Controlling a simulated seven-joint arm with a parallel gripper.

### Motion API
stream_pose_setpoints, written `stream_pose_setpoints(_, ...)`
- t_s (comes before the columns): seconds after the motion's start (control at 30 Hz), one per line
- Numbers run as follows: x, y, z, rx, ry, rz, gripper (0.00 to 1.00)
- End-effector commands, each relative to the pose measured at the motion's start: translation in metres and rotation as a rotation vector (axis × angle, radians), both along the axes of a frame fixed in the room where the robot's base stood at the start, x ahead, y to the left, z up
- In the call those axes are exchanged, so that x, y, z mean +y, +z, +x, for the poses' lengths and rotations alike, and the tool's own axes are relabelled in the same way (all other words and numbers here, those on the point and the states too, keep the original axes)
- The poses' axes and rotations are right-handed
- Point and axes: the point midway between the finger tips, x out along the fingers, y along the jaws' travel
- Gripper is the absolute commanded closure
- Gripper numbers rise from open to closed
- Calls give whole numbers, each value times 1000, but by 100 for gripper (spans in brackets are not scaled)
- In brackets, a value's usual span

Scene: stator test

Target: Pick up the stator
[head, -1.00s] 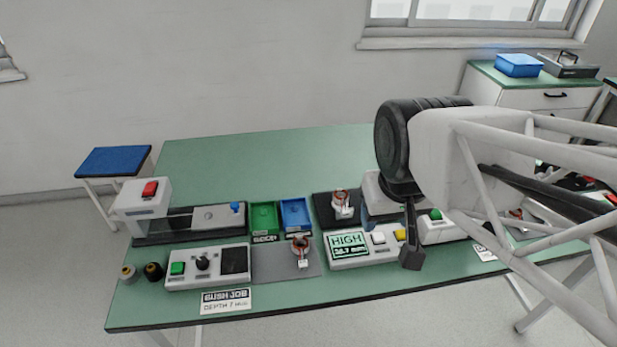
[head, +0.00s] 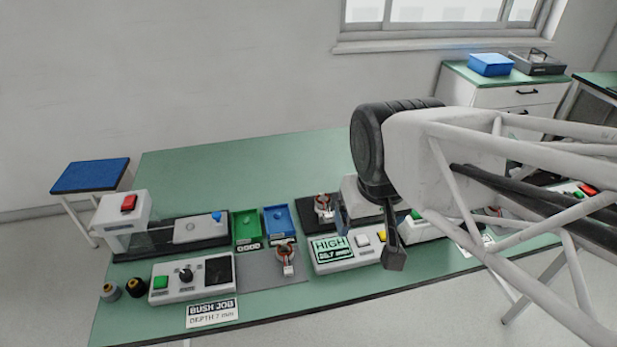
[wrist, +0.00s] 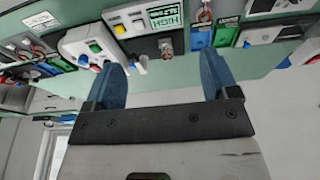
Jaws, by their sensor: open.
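Two stators with copper windings and white parts are in view. One (head: 286,260) stands on the grey mat in front of the blue bin; it also shows at the top of the wrist view (wrist: 204,13). The other (head: 323,208) is on the black plate behind the HIGH display; in the wrist view it (wrist: 166,46) appears between the fingertips, beyond them. My gripper (wrist: 163,68) is open, its blue fingers wide apart with nothing between them. In the head view my arm hides part of the bench to the right of the rear stator.
The HIGH display box (head: 334,252) with buttons stands beside the grey mat (head: 255,276). Green (head: 246,229) and blue (head: 279,220) bins are behind the mat. A control box (head: 190,279) and a press (head: 124,215) stand to the left. The back of the green bench (head: 235,172) is clear.

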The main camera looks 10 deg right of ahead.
Motion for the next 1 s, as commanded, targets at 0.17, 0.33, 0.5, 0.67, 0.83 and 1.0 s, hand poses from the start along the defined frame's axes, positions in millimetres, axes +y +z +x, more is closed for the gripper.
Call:
stream_pose_setpoints(0.17,0,0,0,0,1,0,20)
stream_pose_setpoints(0.33,1,-2,11,0,18,7,20)
stream_pose_setpoints(0.5,3,-11,41,-5,70,29,20)
stream_pose_setpoints(0.67,4,-29,89,-22,144,56,20)
stream_pose_setpoints(0.83,2,-59,148,-53,228,79,20)
stream_pose_setpoints(1.0,-6,-99,204,-88,297,84,20)
